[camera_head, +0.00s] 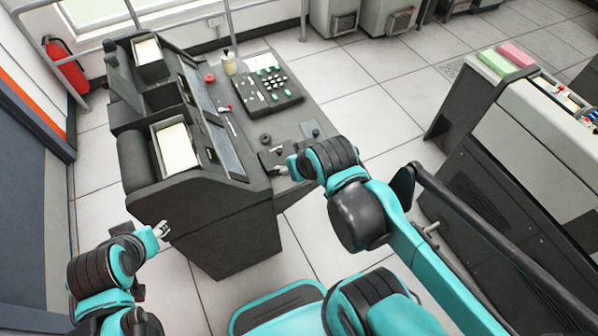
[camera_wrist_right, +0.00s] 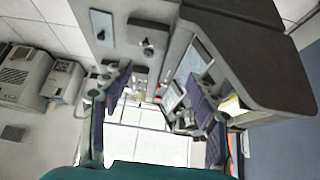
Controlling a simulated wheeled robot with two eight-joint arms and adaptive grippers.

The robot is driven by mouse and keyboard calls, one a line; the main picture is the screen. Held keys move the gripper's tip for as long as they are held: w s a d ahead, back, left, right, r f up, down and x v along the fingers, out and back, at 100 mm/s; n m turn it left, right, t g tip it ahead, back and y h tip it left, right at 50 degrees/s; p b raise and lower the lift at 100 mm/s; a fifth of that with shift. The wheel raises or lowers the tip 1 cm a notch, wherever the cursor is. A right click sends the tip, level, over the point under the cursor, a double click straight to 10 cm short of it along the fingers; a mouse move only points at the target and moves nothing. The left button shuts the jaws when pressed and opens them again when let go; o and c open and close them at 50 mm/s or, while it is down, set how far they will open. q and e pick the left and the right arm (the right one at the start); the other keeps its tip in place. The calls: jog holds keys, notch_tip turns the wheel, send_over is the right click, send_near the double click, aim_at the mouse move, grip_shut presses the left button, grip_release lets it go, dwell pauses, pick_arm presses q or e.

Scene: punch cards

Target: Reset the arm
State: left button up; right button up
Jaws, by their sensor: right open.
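My right gripper (camera_head: 279,171) is over the near right corner of the dark console (camera_head: 215,205). In the right wrist view its fingers (camera_wrist_right: 157,97) are spread apart, with nothing visible between them. I cannot tell whether it touches the console. My left gripper (camera_head: 162,230) is in the air near the console's lower left side, apart from the cards. It is too small to tell if it is open. A stack of pale cards (camera_head: 177,149) sits in the console's near tray, and another stack (camera_head: 149,52) is in the far tray.
A black keypad (camera_head: 262,93), a bottle (camera_head: 229,63) and a red knob (camera_head: 209,77) are on the console top. A grey machine (camera_head: 535,140) stands at the right with a green block (camera_head: 497,63) and a pink block (camera_head: 516,54). Tiled floor lies between.

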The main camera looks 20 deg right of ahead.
jog(key=shift+s+f, duration=0.25)
jog(key=shift+s, duration=0.3)
jog(key=shift+s+f, duration=0.2)
jog(key=shift+s, duration=0.35)
